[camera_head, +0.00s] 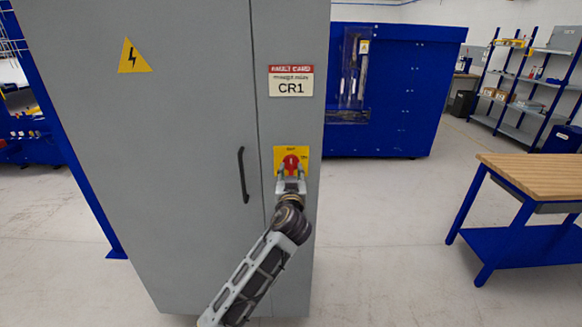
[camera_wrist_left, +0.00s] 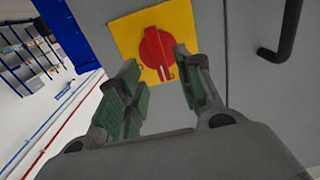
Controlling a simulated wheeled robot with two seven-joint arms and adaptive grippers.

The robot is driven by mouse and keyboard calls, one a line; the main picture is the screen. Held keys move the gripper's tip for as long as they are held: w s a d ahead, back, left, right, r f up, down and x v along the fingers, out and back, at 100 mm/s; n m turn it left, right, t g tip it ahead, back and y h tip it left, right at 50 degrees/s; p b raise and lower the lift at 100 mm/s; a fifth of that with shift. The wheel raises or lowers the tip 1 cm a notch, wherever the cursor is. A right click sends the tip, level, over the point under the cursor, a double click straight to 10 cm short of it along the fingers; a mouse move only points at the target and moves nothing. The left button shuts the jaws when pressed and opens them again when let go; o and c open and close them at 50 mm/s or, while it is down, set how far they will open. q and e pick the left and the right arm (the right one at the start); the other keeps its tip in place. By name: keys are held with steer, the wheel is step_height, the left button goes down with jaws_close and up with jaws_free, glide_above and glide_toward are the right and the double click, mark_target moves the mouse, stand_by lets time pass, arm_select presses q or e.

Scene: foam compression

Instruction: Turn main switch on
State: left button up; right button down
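The main switch is a red rotary knob (camera_head: 291,160) on a yellow plate (camera_head: 278,153) on the grey cabinet's front. In the left wrist view the red knob (camera_wrist_left: 152,48) shows a white mark near its lower end, and the yellow plate (camera_wrist_left: 126,28) looks tilted. My left gripper (camera_head: 291,174) is right in front of the knob. In the left wrist view its green-padded fingers (camera_wrist_left: 157,62) are apart, one to each side of the knob's lower part. Whether they touch it I cannot tell. My right gripper is in neither view.
The grey cabinet (camera_head: 190,120) has a black door handle (camera_head: 243,175) left of the switch and a CR1 label (camera_head: 291,81) above it. A wooden-topped bench (camera_head: 540,172) stands at the right. A blue machine (camera_head: 400,95) stands behind. Floor between is clear.

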mark_target(291, 166)
arm_select(q)
steer(key=shift+w+p, duration=0.35)
steer(key=shift+w, duration=1.85)
jaws_close()
